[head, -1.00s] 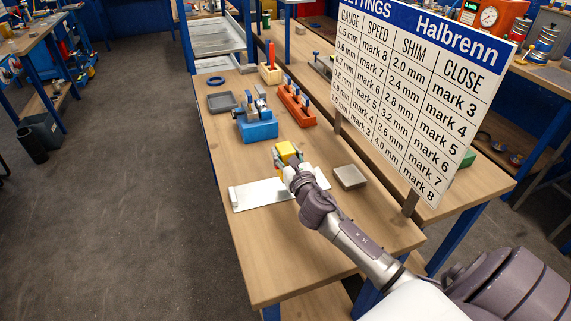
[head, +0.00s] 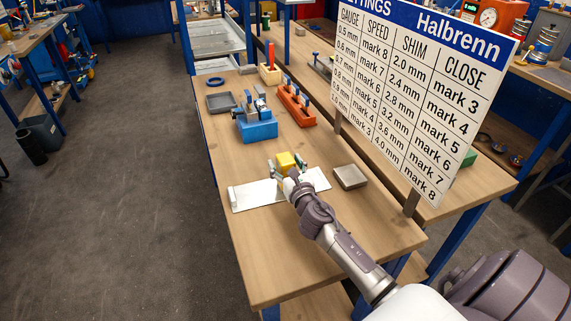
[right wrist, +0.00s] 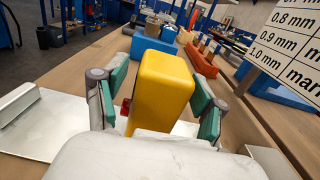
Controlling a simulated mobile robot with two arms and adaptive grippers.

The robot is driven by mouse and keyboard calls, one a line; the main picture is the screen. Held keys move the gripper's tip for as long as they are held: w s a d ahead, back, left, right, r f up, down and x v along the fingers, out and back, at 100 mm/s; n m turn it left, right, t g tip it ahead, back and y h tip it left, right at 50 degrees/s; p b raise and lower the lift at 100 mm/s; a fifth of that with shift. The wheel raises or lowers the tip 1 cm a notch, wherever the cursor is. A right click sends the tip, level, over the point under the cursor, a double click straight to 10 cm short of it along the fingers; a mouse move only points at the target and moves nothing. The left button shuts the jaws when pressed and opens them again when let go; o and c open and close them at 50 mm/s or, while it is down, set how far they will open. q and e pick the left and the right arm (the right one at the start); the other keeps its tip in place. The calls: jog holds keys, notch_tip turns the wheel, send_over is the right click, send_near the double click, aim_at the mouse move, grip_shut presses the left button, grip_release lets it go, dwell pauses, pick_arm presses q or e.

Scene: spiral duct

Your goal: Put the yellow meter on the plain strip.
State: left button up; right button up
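The yellow meter (head: 286,161) is a block with rounded edges. It appears to stand on the white strip (head: 255,196), near its far edge right of the middle, though its foot is hidden by my gripper. My right gripper (head: 288,168) is around the meter with its fingers spread. In the right wrist view the meter (right wrist: 163,88) is upright between the green finger pads, with a gap on each side. The strip (right wrist: 45,128) is plain, with a raised bar at its left end. My left gripper is not in view.
A blue block fixture (head: 257,131), an orange rack (head: 295,104) and a dark tray (head: 221,102) stand farther back. A settings board (head: 420,85) rises along the right side. The bench front is clear.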

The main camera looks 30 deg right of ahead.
jog(key=shift+r, duration=0.2)
jog(key=shift+s+f, duration=0.1)
jog(key=shift+s, duration=0.25)
jog(key=b+v, duration=0.1)
jog(key=v, duration=1)
jog(key=shift+s, duration=0.2)
jog(key=shift+a, duration=0.1)
